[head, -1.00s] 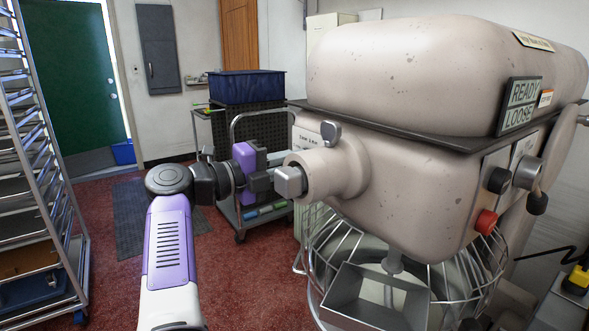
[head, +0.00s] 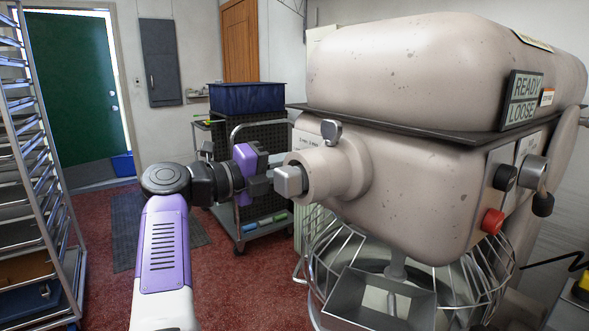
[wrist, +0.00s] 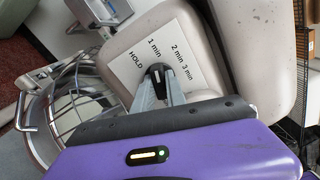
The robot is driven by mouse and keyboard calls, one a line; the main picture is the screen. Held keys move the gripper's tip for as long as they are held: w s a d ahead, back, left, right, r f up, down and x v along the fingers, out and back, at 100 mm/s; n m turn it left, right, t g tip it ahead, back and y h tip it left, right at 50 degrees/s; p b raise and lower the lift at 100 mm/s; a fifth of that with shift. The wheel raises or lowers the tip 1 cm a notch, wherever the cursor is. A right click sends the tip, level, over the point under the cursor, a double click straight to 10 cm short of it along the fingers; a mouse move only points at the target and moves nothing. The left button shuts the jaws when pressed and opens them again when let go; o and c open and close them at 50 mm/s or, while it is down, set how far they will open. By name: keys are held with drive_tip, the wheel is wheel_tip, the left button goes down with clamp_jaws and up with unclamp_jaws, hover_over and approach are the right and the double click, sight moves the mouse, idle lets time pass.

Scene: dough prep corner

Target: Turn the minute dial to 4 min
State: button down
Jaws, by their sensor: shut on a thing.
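The minute dial (wrist: 157,72) is a small black knob on a white label plate (wrist: 183,37) on the mixer's side. The plate reads HOLD, 1 min, 2 min and 3 min around the knob; no 4 min mark shows. My gripper (wrist: 159,80) is shut on the knob in the wrist view, one grey finger on each side. I cannot tell which mark the knob points to. The dial is hidden there.
A black knob (head: 504,177), a red button (head: 492,221) and a lever (head: 537,180) are on the mixer's front. A wire bowl guard (head: 325,245) and metal chute (head: 375,300) sit below. A cart (head: 250,222) stands behind my gripper, and a tray rack (head: 45,150) at left.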

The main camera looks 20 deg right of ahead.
drive_tip(key=shift+f+m+b, duration=0.25)
drive_tip(key=shift+m+b, duration=0.85)
drive_tip(key=shift+b, duration=0.25)
drive_tip(key=shift+r+m, duration=0.15)
drive_tip(key=shift+m, duration=0.15)
drive_tip(key=shift+b, duration=0.65)
drive_tip(key=shift+m+b, duration=1.2)
drive_tip(key=shift+m, duration=0.5)
